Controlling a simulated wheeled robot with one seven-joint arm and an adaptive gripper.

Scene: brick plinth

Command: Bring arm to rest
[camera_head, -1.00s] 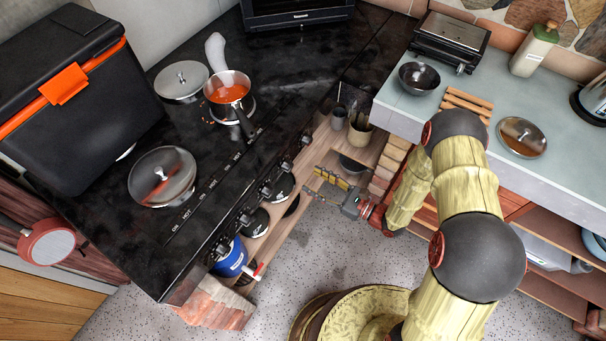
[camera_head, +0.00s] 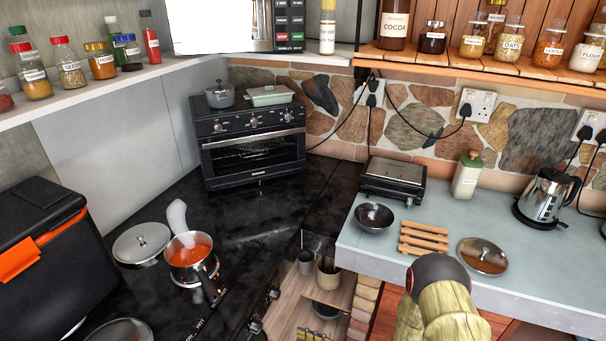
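My arm rises from the bottom edge at the right in the head view, showing a dark joint and yellowish links in front of the counter (camera_head: 385,255). My gripper is out of the picture, below the lower edge, so its fingers and whatever may be in them are hidden. A saucepan (camera_head: 187,270) of orange-red food stands on the dark cooktop (camera_head: 245,222), with a pale utensil (camera_head: 178,216) upright at its back edge.
A black box with orange trim (camera_head: 45,255) stands at left. A toaster oven (camera_head: 252,152) is in the back corner. A bowl (camera_head: 373,217), wooden rack (camera_head: 424,238), lid (camera_head: 483,255), grill (camera_head: 393,180), bottle (camera_head: 467,175) and kettle (camera_head: 545,198) occupy the counter.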

